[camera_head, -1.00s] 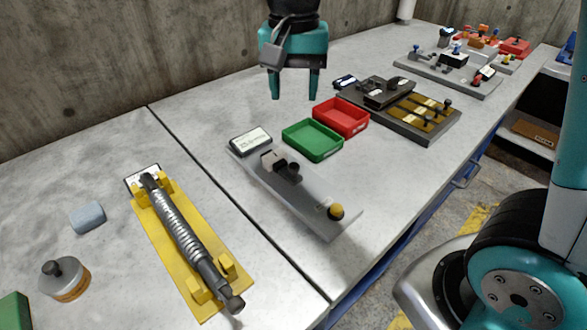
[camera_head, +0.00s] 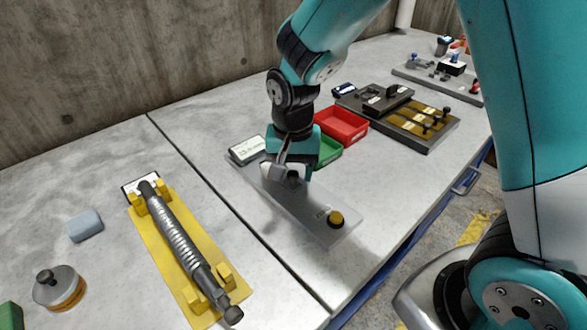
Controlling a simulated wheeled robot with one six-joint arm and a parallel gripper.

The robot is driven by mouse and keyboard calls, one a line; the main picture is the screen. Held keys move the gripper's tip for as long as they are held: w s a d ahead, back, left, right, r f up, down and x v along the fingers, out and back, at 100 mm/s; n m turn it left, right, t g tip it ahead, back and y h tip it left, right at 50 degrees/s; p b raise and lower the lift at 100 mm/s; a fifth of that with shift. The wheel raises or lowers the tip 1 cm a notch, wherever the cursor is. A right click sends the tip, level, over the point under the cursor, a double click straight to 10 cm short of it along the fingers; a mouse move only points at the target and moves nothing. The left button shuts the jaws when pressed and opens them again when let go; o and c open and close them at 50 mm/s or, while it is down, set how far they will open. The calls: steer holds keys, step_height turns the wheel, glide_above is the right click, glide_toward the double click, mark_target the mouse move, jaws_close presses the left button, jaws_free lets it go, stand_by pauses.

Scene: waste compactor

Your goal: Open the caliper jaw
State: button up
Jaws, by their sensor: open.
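The caliper fixture (camera_head: 302,208) is a long grey plate lying on the workbench in the middle of the view. A small display (camera_head: 247,149) sits at its far left end and a yellow-and-black knob (camera_head: 336,219) at its near right end. My gripper (camera_head: 290,176) points down over the far half of the plate, with its fingers open around the jaw area. The pale jaw block and the dark sliding piece are mostly hidden by the gripper. I cannot tell whether the fingers touch them.
A green tray (camera_head: 328,153) is just behind my gripper, partly hidden, beside a red tray (camera_head: 341,125). A dark fixture with brass strips (camera_head: 410,120) stands to the right. A yellow fixture with a grey spring-like rod (camera_head: 178,237) lies to the left. Bench before the plate is clear.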

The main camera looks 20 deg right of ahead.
jaws_close()
steer(key=shift+s+d+p, duration=0.3)
steer(key=shift+s+d, duration=0.15)
steer(key=shift+s, duration=0.65)
steer(key=shift+w+a, duration=0.1)
steer(key=shift+a, duration=0.1)
jaws_free()
steer(key=shift+d, duration=0.1)
step_height(320, 180, up, 17)
steer(key=shift+r+p, duration=0.2)
steer(key=shift+p, duration=0.2)
